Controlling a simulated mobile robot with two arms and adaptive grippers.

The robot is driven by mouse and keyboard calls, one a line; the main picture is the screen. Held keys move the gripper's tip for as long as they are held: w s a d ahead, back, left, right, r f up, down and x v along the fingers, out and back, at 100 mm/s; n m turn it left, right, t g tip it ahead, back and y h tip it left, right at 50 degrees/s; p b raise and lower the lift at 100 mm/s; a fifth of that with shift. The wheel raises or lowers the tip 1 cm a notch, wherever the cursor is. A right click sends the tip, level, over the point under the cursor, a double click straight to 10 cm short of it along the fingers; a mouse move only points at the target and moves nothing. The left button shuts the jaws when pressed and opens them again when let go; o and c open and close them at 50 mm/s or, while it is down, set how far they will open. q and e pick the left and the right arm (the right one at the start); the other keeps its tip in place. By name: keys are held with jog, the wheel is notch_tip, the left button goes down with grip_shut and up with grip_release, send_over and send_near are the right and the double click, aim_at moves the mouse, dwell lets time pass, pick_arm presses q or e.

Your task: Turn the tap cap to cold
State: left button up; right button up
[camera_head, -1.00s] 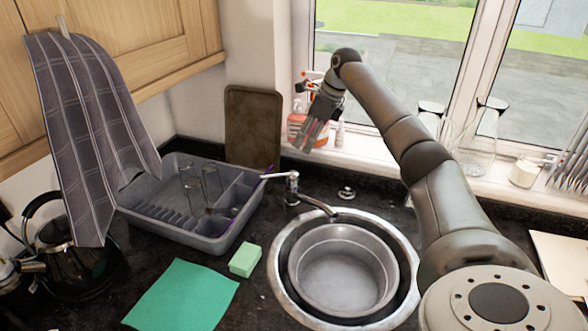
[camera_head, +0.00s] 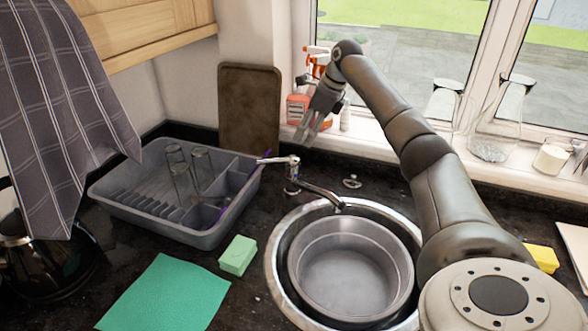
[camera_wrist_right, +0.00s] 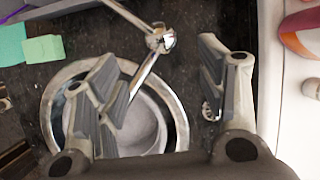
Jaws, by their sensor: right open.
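The chrome tap (camera_head: 293,180) stands behind the sink, with its spout reaching over the bowl. Its cap (camera_head: 293,161) has a lever (camera_head: 272,160) that points left in the head view. My right gripper (camera_head: 312,132) is open and empty, tilted downward, above and behind the tap near the window sill. In the right wrist view the tap cap (camera_wrist_right: 160,39) lies beyond the open fingers (camera_wrist_right: 165,90), towards the top of the picture between them. The lever runs up and left there. The gripper looks apart from the tap. My left gripper does not show.
A metal bowl (camera_head: 350,235) sits in the round sink (camera_head: 275,265). The dish rack (camera_head: 160,220) with glasses stands left of the tap. An orange-topped spray bottle (camera_head: 298,108) is close behind my right gripper. A brown board (camera_head: 249,105) leans at the wall.

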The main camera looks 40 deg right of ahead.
aim_at(296, 158)
jog(key=p+x, duration=0.2)
jog(key=x, duration=0.8)
jog(key=shift+f, duration=0.2)
jog(key=shift+x, duration=0.8)
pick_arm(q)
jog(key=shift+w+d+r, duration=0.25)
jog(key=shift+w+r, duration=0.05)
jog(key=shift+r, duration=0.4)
pick_arm(e)
jog(key=shift+s, duration=0.1)
jog(key=shift+c, duration=0.3)
grip_shut()
jog(key=shift+d, duration=0.1)
